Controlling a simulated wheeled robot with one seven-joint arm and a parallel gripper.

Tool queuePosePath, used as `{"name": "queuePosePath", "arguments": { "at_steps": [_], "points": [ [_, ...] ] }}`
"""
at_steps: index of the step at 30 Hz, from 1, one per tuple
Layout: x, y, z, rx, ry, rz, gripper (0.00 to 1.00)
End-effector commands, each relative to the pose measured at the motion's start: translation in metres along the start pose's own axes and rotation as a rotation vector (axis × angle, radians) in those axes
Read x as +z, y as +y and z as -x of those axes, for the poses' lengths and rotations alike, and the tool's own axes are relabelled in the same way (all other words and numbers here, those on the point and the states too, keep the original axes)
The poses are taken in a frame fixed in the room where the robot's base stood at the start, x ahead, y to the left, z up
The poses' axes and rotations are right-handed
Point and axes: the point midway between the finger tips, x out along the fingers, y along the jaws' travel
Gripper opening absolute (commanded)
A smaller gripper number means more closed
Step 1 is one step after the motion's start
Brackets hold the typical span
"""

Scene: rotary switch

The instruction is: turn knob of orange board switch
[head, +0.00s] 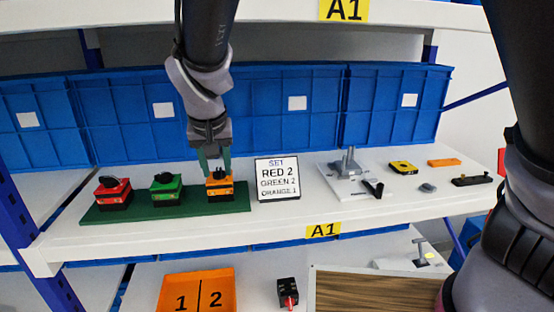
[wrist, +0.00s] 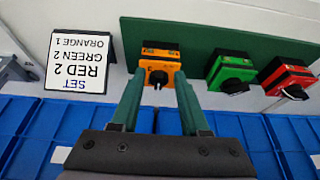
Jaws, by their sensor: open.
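The orange switch (head: 219,184) stands at the right end of a green board (head: 166,211) on the shelf. In the wrist view the orange switch (wrist: 159,66) shows its black knob (wrist: 158,78) with a pale pointer mark. My gripper (head: 213,165) is above the orange switch in the head view. In the wrist view my gripper (wrist: 157,80) has its two green fingers apart, one on each side of the knob. Whether a finger touches the knob cannot be told. In the head view the fingers partly hide the knob.
A green switch (head: 166,188) and a red switch (head: 113,192) stand to the left on the same board. A sign (head: 277,179) reading "RED 2, GREEN 2, ORANGE 1" stands just right of the board. Blue bins (head: 255,110) line the back.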

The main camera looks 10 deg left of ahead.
Motion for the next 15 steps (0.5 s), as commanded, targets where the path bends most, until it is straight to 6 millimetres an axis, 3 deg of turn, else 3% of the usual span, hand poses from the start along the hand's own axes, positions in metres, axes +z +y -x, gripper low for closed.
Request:
{"name": "queuePosePath", "arguments": {
  "at_steps": [7, 15],
  "points": [
    [-0.035, 0.001, -0.015, 0.002, 0.000, 0.000, 0.45],
    [-0.034, 0.000, -0.026, 0.000, -0.001, 0.001, 0.45]
  ]
}}
